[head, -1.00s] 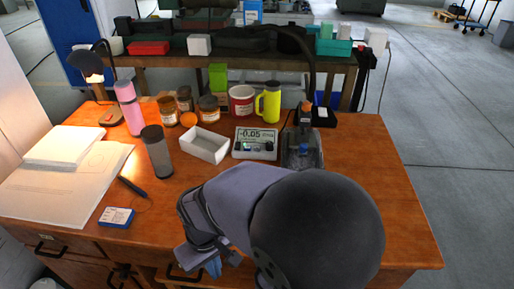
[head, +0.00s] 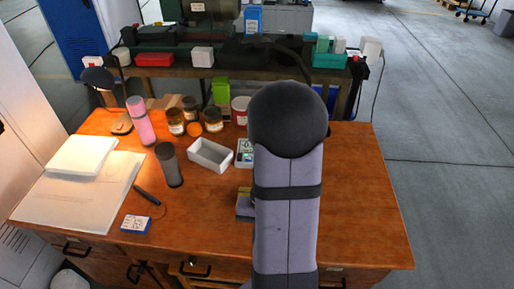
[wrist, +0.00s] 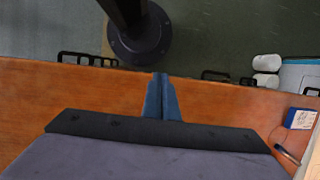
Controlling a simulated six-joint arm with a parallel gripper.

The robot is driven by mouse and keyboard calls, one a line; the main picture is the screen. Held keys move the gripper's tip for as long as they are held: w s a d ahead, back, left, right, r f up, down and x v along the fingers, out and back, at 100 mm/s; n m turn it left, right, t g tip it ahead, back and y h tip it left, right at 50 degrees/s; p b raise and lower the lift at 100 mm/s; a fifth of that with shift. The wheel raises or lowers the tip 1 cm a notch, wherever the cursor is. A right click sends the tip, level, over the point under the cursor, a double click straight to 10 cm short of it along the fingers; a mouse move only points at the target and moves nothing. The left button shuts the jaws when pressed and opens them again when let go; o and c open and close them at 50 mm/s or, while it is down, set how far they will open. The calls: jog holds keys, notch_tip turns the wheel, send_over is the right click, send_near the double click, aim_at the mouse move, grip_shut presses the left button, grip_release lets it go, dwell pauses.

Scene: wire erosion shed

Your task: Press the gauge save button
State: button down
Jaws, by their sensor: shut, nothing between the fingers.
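The gauge (head: 243,153) stands near the middle of the desk, right of the white open box (head: 209,154). Only its left edge shows in the head view. My arm hides the rest, including its display and the save button. My gripper (wrist: 161,78) shows in the wrist view as two blue fingers, shut together with nothing between them. The fingertips are at the desk's front edge in that picture. The gauge is not in the wrist view. In the head view my arm hides the fingers.
A grey cylinder (head: 168,165), a pink bottle (head: 140,121) and several jars stand left of and behind the gauge. A blue-and-white box (head: 136,224) and a dark pen (head: 148,195) lie at front left. The desk's right side (head: 365,200) is clear.

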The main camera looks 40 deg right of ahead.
jog(key=w+d+m+t+p, duration=0.1)
jog(key=w+d+m, duration=0.1)
jog(key=w+d+r+m+t+y+p, duration=0.1)
jog(key=w+m, duration=0.1)
jog(key=w+d+r+m+t+p, duration=0.1)
jog(key=w+d+m, duration=0.1)
jog(key=w, duration=0.1)
jog(key=shift+w+d+r, duration=0.1)
jog(key=shift+d, duration=0.25)
jog(key=w+d+m+t, duration=0.1)
jog(key=w+d, duration=0.1)
jog(key=w, duration=0.1)
jog(key=w+d+m+t, duration=0.1)
jog(key=w+d+m, duration=0.1)
jog(key=w+d+m+t, duration=0.1)
jog(key=w+d+m, duration=0.1)
jog(key=w, duration=0.1)
jog(key=shift+w+r+t+h+p, duration=0.3)
jog(key=shift+r+t+h+p, duration=0.05)
jog(key=shift+t+h, duration=0.05)
jog(key=w+d+r+m+t+h, duration=0.3)
jog(key=w+d+r+m, duration=0.4)
jog(key=w+d, duration=0.3)
jog(key=shift+d+m+t+h, duration=0.15)
jog(key=shift+m+t+h, duration=0.2)
jog(key=shift+t, duration=0.25)
